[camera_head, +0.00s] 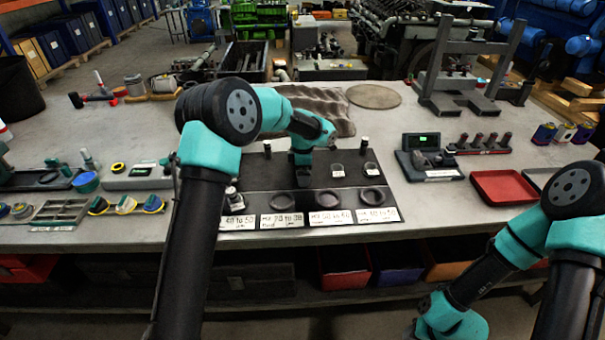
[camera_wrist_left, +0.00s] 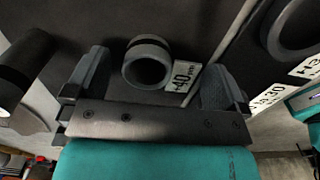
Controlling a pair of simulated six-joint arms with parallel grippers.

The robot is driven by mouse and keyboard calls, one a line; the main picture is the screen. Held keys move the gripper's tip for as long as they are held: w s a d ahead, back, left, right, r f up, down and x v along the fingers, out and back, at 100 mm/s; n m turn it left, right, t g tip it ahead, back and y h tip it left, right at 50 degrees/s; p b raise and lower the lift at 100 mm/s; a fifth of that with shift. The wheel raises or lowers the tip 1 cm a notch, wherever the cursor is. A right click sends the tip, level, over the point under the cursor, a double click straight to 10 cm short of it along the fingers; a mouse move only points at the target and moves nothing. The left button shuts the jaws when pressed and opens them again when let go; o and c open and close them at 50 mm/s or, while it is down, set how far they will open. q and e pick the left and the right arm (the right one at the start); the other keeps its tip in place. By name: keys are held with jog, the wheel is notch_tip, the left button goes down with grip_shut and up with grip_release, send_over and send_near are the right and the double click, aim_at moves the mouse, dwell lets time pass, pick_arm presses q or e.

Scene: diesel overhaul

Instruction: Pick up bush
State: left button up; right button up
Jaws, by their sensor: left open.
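In the left wrist view a short grey bush (camera_wrist_left: 148,62), a hollow ring with a dark band, stands on a dark board with a white "40" tag (camera_wrist_left: 184,77) beside it. My left gripper (camera_wrist_left: 155,75) is open, one finger on each side of the bush with gaps between. In the head view my left gripper (camera_head: 303,178) is low over the black board (camera_head: 262,172); the bush there is hidden or cannot be told apart. Two other small bushes (camera_head: 338,170) (camera_head: 371,168) stand to its right. My right arm's gripper is outside the frame.
Dark rings, such as this one (camera_head: 327,198), lie along the board's front above white range labels (camera_head: 331,217). A tall dark cylinder (camera_wrist_left: 22,68) stands left of the gripper in the wrist view. A digital gauge (camera_head: 428,158) and a red tray (camera_head: 503,186) are at right.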

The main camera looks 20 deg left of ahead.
pick_arm(q)
jog(key=shift+f, duration=0.2)
dwell(0.3)
jog(key=c, duration=1)
